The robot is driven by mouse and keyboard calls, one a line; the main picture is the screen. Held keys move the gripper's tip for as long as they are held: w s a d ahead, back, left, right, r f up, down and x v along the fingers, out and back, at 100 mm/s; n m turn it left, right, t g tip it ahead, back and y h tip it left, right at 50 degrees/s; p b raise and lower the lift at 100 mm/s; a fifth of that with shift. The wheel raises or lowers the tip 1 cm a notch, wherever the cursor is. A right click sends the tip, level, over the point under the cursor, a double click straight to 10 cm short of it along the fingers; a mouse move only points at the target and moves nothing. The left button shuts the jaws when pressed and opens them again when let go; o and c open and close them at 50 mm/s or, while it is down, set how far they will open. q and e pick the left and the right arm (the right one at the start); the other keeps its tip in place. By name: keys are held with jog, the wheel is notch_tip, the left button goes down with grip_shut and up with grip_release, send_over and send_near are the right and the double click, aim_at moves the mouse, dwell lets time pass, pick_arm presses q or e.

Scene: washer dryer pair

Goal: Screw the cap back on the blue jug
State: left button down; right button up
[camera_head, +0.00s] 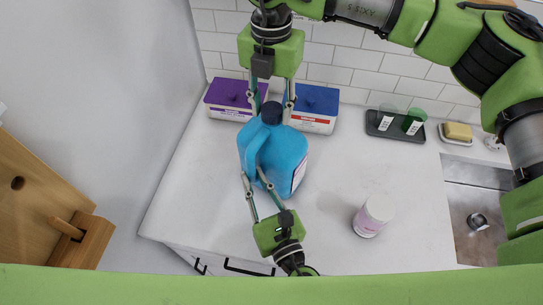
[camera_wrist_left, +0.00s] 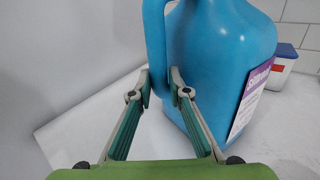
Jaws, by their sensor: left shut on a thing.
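The blue jug (camera_head: 290,150) stands upright on the white counter, with its label facing right. A dark cap (camera_head: 271,112) sits at the jug's top; I cannot tell how tightly it is seated. My left gripper (camera_head: 254,174) is shut on the lower part of the jug's handle (camera_wrist_left: 155,40); the left wrist view shows its fingers (camera_wrist_left: 161,86) on both sides of the handle beside the jug body (camera_wrist_left: 220,60). My right gripper (camera_head: 271,110) reaches down from above, its fingers spread on either side of the cap, with small gaps visible.
A purple-lidded tub (camera_head: 228,98) and a blue-lidded tub (camera_head: 312,108) stand close behind the jug. A white bottle (camera_head: 373,216) stands to the right. A dark tray (camera_head: 397,127) with cups, a sponge (camera_head: 457,132) and a sink are farther right. A wall bounds the left.

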pick_arm(q)
jog(key=shift+f, duration=0.25)
pick_arm(e)
jog(key=shift+o, duration=0.5)
jog(key=shift+r, duration=0.15)
pick_arm(q)
jog(key=shift+s, duration=0.1)
pick_arm(e)
notch_tip(320, 180, up, 12)
pick_arm(q)
jog(key=c, duration=1.8)
grip_release()
jog(key=shift+c, duration=0.2)
jog(key=shift+r, duration=0.1)
pick_arm(e)
jog(key=shift+f, duration=0.2)
